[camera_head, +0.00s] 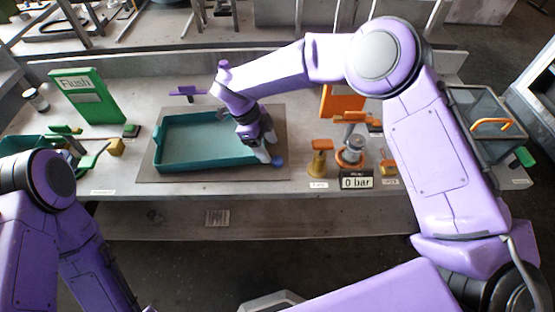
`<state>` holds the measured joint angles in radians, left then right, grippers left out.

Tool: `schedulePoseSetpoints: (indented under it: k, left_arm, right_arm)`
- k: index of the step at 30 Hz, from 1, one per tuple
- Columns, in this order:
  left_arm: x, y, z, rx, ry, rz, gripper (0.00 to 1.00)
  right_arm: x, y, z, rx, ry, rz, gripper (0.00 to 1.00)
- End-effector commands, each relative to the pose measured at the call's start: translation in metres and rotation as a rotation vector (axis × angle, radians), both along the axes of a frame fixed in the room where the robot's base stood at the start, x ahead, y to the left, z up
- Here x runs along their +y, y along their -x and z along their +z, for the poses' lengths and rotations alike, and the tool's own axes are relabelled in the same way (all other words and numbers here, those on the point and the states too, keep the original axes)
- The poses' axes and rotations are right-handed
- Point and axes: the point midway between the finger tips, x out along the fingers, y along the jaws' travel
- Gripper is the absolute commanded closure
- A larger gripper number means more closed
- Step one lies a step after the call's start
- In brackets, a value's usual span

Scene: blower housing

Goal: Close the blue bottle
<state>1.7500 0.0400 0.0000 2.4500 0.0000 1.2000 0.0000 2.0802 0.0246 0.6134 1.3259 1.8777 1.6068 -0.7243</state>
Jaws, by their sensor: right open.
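A small blue round thing (278,162), which may be the blue bottle or its cap, shows at the right front corner of the teal tray (205,165), on the grey mat. My right gripper (268,154) points down over the tray's right end, with its fingertips right beside the blue thing. The gripper is open; whether it touches the blue thing cannot be told. The gripper hides part of that corner, and no other part of a bottle can be made out. My left arm shows at the lower left, but its gripper is out of view.
A green "Flush" board (87,97) stands at the back left. A yellow post (319,160) and a gauge sign (356,180) reading 0 bar stand right of the tray. A glass-sided box (487,115) with an orange handle is at the far right. The tray's visible floor looks empty.

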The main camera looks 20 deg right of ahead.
Motion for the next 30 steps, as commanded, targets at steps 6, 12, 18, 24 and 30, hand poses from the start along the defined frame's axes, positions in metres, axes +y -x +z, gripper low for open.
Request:
schedulePoseSetpoints:
  k: [6,12,18,24,30]
  left_arm:
    - [0.000,0.000,0.013,0.000,0.000,0.000,0.61]
    - [0.000,0.000,0.021,0.000,0.000,0.000,0.61]
    - [0.000,0.000,0.020,0.000,0.000,0.000,0.61]
    - [0.000,0.000,0.020,0.000,0.000,0.000,0.61]
    - [0.000,0.000,0.020,0.000,0.000,0.000,0.61]
  right_arm:
    - [-0.008,0.004,-0.014,0.005,0.001,0.002,0.36]
    - [-0.019,0.008,-0.043,0.002,0.001,0.001,0.36]
    - [-0.020,0.008,-0.048,0.000,0.000,0.001,0.36]
    - [-0.020,0.008,-0.048,0.000,0.000,0.001,0.43]
    - [-0.020,0.008,-0.047,0.000,0.000,0.001,0.94]
